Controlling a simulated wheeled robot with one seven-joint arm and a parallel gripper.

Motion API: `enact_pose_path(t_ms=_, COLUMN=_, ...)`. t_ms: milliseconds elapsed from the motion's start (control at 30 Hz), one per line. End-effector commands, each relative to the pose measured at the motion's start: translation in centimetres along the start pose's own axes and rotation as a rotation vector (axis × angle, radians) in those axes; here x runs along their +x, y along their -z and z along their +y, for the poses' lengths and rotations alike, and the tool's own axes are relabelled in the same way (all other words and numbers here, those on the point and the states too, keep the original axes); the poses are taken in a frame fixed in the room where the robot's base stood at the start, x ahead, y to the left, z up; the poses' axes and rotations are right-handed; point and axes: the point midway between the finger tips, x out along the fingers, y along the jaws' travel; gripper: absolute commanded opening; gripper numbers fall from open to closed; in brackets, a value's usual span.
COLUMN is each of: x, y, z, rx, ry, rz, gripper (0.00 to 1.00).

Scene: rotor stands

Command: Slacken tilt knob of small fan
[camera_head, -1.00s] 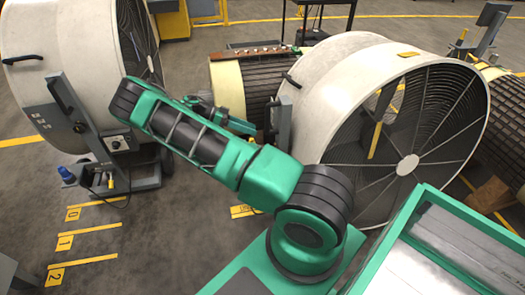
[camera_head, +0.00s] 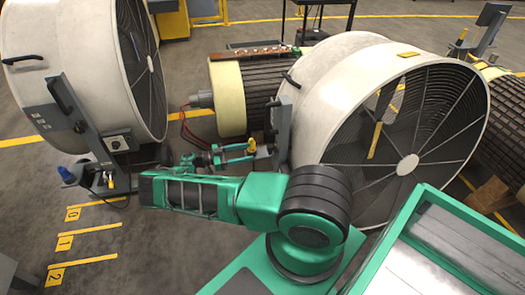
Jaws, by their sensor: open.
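Two white drum fans are in view: one at the left (camera_head: 95,75) and one at the right (camera_head: 340,75); I cannot tell which is the small one. The left fan has a grey tilt bracket (camera_head: 75,112) with a small dark knob (camera_head: 80,127). The right fan has a grey bracket (camera_head: 281,128) on its left side; its knob cannot be made out. My gripper (camera_head: 264,150) is open, small in view, close to the lower part of the right fan's bracket. Its fingertips are not clear, and I cannot tell whether it touches anything.
A dark ribbed rotor with a cream end ring (camera_head: 228,98) lies behind my gripper, with red cables (camera_head: 186,128) at its left. A control box (camera_head: 119,143) sits on the left fan's stand. Floor with yellow markings (camera_head: 90,230) is clear at the lower left.

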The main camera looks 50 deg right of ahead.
Motion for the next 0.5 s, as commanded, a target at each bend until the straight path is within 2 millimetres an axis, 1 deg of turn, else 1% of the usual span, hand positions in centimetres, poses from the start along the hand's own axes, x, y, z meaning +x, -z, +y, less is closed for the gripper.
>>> enact_pose_path(t_ms=100, x=2.1, y=0.0, z=0.1, rx=-0.004, ry=-0.004, rz=0.0, gripper=0.58)
enact_pose_path(t_ms=300, x=5.7, y=0.1, z=0.1, rx=-0.002, ry=-0.004, rz=-0.001, gripper=0.58)
enact_pose_path(t_ms=400, x=7.1, y=0.1, z=0.1, rx=-0.002, ry=-0.003, rz=-0.001, gripper=0.58)
enact_pose_path(t_ms=500, x=8.1, y=0.0, z=0.1, rx=-0.002, ry=-0.003, rz=-0.001, gripper=0.58)
